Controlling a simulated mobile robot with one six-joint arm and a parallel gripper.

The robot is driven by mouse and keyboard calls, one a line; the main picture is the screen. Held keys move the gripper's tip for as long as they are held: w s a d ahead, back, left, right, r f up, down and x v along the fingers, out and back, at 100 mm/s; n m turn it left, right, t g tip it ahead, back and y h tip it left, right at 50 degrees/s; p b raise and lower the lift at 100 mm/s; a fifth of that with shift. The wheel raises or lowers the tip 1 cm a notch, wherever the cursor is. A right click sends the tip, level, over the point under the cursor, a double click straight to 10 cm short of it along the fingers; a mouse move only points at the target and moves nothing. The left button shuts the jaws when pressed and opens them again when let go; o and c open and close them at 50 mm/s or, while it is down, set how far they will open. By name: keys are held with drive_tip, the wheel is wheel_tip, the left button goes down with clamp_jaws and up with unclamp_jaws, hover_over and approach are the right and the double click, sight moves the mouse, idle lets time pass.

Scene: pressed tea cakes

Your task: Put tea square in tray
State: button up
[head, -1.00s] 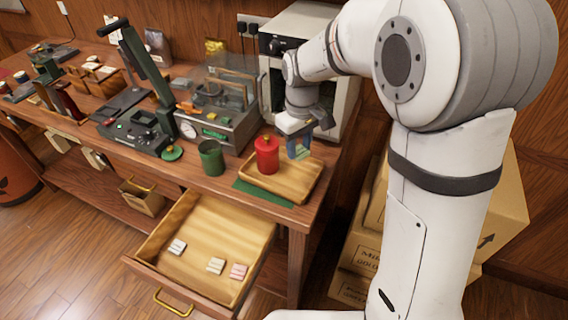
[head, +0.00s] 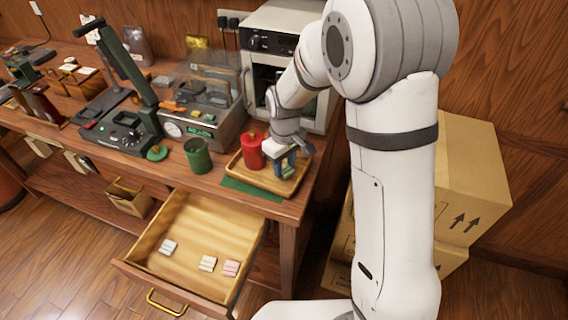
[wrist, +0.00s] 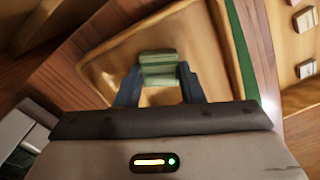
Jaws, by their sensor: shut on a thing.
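My gripper (head: 286,168) is shut on a green tea square (wrist: 158,66), which shows between the two blue fingers (wrist: 158,78) in the wrist view. It is over the right part of the wooden tray (head: 261,180), close to its floor. I cannot tell whether the square touches the tray. The tray also shows below the gripper in the wrist view (wrist: 108,68). In the head view the fingers mostly hide the square.
A red canister (head: 252,152) stands in the tray, left of my gripper. A green cup (head: 198,156) stands left of the tray, on the counter. A green mat (head: 250,190) lies under the tray. The open drawer (head: 190,230) below holds three pale squares. An oven (head: 262,70) stands behind.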

sight(285, 168)
drive_tip(key=o, duration=1)
drive_tip(key=shift+f, duration=0.1)
drive_tip(key=shift+c, duration=0.2)
wheel_tip(285, 168, up, 12)
drive_tip(key=s+d+r+m+t, duration=0.1)
drive_tip(key=s+d+m, duration=0.3)
drive_tip(key=s+d, duration=0.3)
drive_tip(key=s+d+r+m+t, duration=0.1)
drive_tip(key=s+d+r+m, duration=0.1)
drive_tip(key=s+d+m, duration=0.2)
drive_tip(key=shift+s+d+t, duration=0.4)
drive_tip(key=shift+s+d, duration=1.35)
drive_tip(key=shift+s, duration=2.6)
